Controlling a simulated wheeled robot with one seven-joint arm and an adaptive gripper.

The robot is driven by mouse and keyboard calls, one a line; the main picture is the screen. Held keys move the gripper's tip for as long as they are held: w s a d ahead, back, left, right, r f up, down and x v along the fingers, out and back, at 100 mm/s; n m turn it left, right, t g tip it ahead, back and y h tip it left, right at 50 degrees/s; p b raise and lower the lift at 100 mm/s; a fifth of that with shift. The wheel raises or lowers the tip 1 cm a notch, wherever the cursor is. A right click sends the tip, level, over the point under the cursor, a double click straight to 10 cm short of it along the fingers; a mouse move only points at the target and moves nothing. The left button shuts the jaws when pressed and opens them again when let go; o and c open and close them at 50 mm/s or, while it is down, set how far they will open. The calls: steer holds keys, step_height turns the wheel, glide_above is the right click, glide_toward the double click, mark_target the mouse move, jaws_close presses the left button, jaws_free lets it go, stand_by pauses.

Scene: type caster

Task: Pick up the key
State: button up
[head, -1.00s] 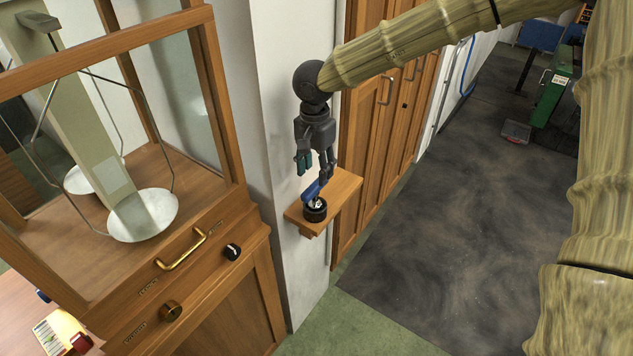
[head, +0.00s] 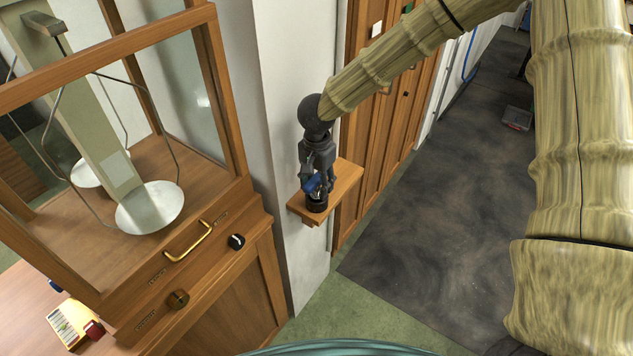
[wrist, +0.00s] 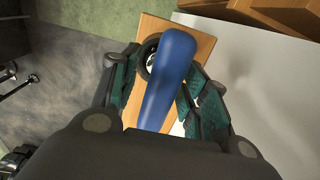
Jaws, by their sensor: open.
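A blue, rounded bar, which I take to be the key (wrist: 170,75), stands up from a round black holder (wrist: 147,62) on a small wooden wall shelf (wrist: 205,45). In the head view the blue piece (head: 312,184) is partly hidden by my fingers, and the black holder (head: 317,205) shows just below it. My gripper (wrist: 165,78) is open, with its teal-padded fingers on either side of the blue piece. I cannot tell whether either finger touches it. The key's lower end is hidden.
A wooden cabinet (head: 225,290) with a glass-cased balance (head: 150,207) stands left of the shelf. A white wall (head: 285,120) is behind the shelf, and wooden doors (head: 385,130) are to its right. The dark floor (head: 440,200) at the right is mostly clear.

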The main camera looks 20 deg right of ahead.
steer(key=shift+f, duration=0.8)
jaws_close()
steer(key=shift+r, duration=0.15)
